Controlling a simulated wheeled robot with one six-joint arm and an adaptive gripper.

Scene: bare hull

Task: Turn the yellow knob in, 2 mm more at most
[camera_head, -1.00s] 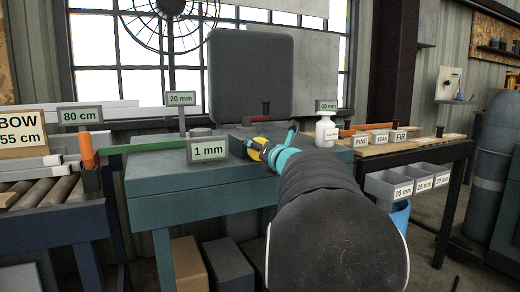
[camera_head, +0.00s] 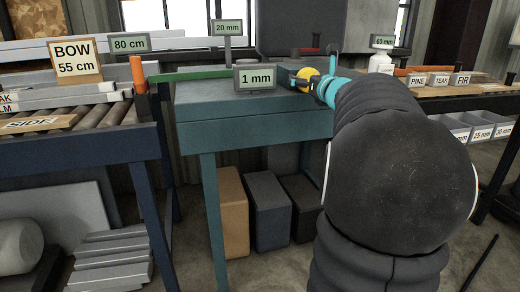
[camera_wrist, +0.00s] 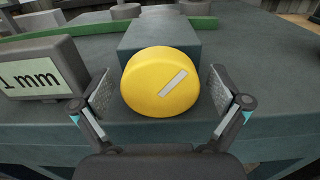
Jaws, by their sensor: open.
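The yellow knob (camera_wrist: 160,82) fills the middle of the wrist view, round, with a pale slanted line on its face. It sits on the front of a grey-blue block on the bench. My gripper (camera_wrist: 163,100) is open, with one finger on each side of the knob and a gap showing on both sides. In the head view the knob (camera_head: 306,74) shows small beside my turquoise gripper end, partly hidden by it. A display reading 1 mm (camera_head: 255,78) stands left of the knob; it also shows in the wrist view (camera_wrist: 40,72).
The teal bench (camera_head: 250,125) carries the block, and a green bar (camera_head: 190,74) runs along its back left. A roller table (camera_head: 75,118) stands at left with an orange post. A bench with wood labels stands at right.

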